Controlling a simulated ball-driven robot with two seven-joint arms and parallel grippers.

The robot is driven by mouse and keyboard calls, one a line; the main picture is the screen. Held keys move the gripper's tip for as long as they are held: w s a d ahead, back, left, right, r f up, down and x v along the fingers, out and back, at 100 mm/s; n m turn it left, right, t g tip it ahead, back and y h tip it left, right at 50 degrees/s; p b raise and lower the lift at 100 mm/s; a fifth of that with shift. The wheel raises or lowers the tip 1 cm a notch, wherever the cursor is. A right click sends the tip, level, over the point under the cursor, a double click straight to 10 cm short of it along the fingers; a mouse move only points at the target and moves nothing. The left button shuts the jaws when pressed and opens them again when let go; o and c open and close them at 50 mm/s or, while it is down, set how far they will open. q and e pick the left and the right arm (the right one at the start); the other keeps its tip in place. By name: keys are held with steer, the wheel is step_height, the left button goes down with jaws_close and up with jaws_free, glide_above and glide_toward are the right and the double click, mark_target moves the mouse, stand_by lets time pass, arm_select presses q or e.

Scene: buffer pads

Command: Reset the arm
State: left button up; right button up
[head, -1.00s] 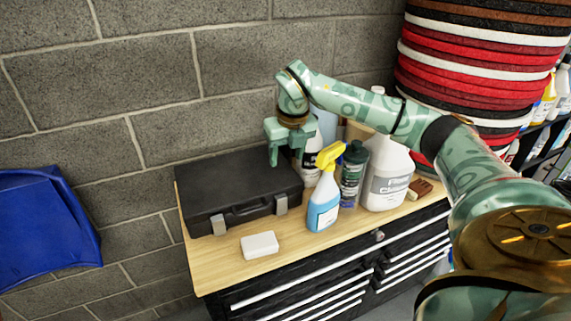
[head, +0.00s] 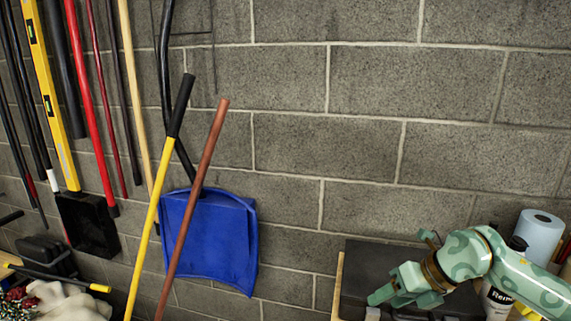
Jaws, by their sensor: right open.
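My right gripper (head: 402,297) is at the lower right of the head view, on the end of my green patterned arm. Its jaws are open, with nothing seen between them. My left gripper is out of view.
A bottle (head: 497,303) and a blue paper roll (head: 540,236) stand near my right arm. The wall's middle is bare.

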steer(key=s+a+r+m+t+y, duration=0.2)
steer(key=a+r+t+y, duration=0.1)
steer(key=a+r+y, duration=0.4)
steer(key=s+a+r+m+t+y, duration=0.1)
steer(key=s+a+r+t+y, duration=0.2)
steer(key=a, duration=0.6)
steer(key=w+d+f+m+t+h, duration=0.1)
steer(key=d+m+t+h, duration=0.9)
steer(key=m, duration=0.7)
steer(key=s+d+f+m+g+h, duration=0.3)
steer(key=s+d+f+m+h, duration=0.1)
steer(key=d+f+m+h, duration=0.4)
steer(key=s+d+f+m+g+h, duration=0.2)
steer(key=s+d+f+g+h, duration=0.15)
steer(key=s+f+g, duration=0.9)
steer(key=s+a+f+y+b, duration=0.2)
steer(key=s+f, duration=0.1)
steer(key=f, duration=1.2)
steer(key=s+a+f+y+b, duration=0.2)
steer(key=s+f, duration=0.1)
steer(key=f, duration=1.1)
steer(key=s+f+m+g+y+b, duration=0.1)
steer(key=s+f+m+g+b, duration=0.2)
steer(key=s+f, duration=1.7)
steer(key=shift+s+f+m, duration=0.15)
steer(key=shift+f+m, duration=0.1)
steer(key=shift+m, duration=0.15)
